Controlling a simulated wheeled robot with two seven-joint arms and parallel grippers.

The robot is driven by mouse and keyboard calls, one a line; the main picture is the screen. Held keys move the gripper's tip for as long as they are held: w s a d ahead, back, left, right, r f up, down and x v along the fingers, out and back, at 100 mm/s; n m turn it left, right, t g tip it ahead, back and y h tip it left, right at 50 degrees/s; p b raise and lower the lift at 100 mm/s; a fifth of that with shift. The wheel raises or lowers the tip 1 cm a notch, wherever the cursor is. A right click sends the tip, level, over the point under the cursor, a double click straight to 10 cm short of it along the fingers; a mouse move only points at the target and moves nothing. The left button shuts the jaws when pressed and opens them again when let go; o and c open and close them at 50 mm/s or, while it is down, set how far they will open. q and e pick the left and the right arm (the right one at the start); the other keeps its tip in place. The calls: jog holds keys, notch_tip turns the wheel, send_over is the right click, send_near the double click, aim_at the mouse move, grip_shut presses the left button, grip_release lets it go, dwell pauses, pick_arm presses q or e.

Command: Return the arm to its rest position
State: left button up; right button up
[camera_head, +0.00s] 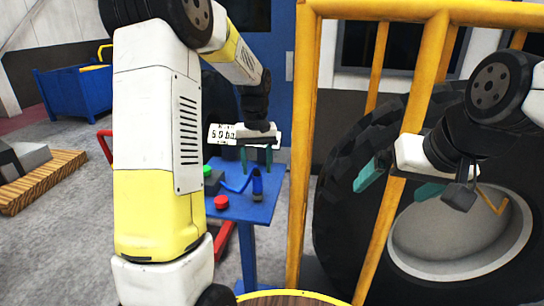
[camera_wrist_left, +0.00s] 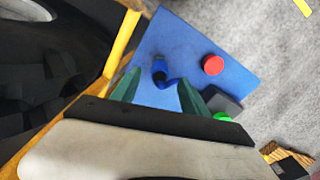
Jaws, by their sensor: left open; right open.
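My left gripper (camera_head: 256,155) hangs above a small blue table, its green fingers apart with nothing between them. In the left wrist view my left gripper (camera_wrist_left: 153,95) points down over the table, open. My right gripper (camera_head: 405,185) is open and empty at the right, in front of the large black tyre and close to a yellow rail post. The left arm's white and yellow link fills much of the left middle of the head view.
The blue table (camera_head: 265,207) bears a red button (camera_head: 222,202), a green button (camera_head: 207,171) and a blue-and-black lever (camera_head: 257,188). A yellow rail (camera_head: 301,150) stands before the tyre (camera_head: 345,220). A blue bin (camera_head: 75,100) and wooden pallet (camera_head: 40,185) are left.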

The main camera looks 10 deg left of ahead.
pick_arm(q)
jog(key=s+r+m+t+h, duration=0.1)
jog(key=s+r+m+t, duration=0.15)
jog(key=s+r, duration=0.75)
jog(key=s+d+r+t, duration=0.1)
jog(key=s+t, duration=0.1)
jog(key=s, duration=0.5)
jog(key=s+d+r+m+t+h, duration=0.1)
jog(key=s, duration=0.6)
jog(key=shift+r+t, duration=0.3)
jog(key=shift+t, duration=0.05)
jog(key=shift+c, duration=0.4)
